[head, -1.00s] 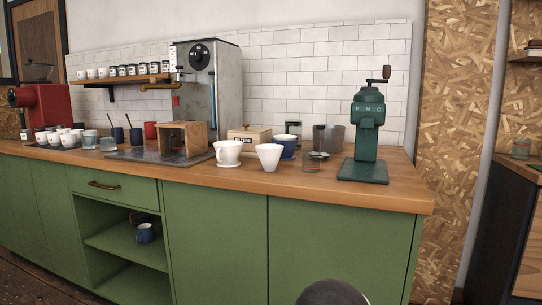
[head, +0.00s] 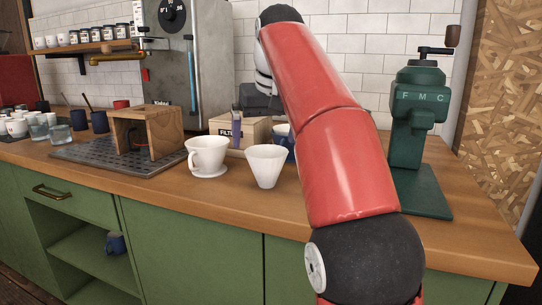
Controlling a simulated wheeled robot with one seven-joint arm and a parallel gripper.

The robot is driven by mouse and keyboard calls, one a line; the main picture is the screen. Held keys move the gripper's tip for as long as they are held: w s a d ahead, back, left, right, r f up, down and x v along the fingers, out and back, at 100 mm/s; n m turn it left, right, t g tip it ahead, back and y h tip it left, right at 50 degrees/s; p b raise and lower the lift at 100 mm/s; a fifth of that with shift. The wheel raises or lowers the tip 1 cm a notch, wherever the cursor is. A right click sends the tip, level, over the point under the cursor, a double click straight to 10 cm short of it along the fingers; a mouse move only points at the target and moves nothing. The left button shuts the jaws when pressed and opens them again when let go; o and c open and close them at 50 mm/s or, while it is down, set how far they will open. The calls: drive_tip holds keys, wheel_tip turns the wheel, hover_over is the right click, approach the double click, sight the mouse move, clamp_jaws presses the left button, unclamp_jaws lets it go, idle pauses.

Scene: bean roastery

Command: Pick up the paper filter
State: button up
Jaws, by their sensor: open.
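A white, cone-shaped paper filter (head: 266,165) stands on the wooden counter, wide end up. To its left is a white dripper with a handle and a round base (head: 207,157), apart from the filter. My gripper (head: 256,114) is open, behind and above the filter, over the wooden box with the filter label (head: 254,133). One finger hangs down in front of that box. The other finger is not clearly seen, and my red arm hides part of the area to the right.
A dark blue cup (head: 283,137) is partly hidden behind the filter and my arm. A green grinder (head: 415,145) stands at the right. A wooden stand (head: 147,133) on a drip tray (head: 85,155) is at the left. The counter (head: 220,205) in front of the filter is clear.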

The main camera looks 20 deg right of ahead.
sight(266, 161)
drive_tip(key=x, duration=0.2)
drive_tip(key=b+x, duration=0.1)
drive_tip(key=x, duration=0.3)
drive_tip(key=shift+d+f, duration=0.3)
drive_tip(key=shift+f, duration=0.15)
drive_tip(key=shift+w+f+b, duration=0.2)
drive_tip(key=shift+f+b, duration=0.1)
drive_tip(key=shift+f, duration=0.1)
drive_tip(key=c, duration=0.9)
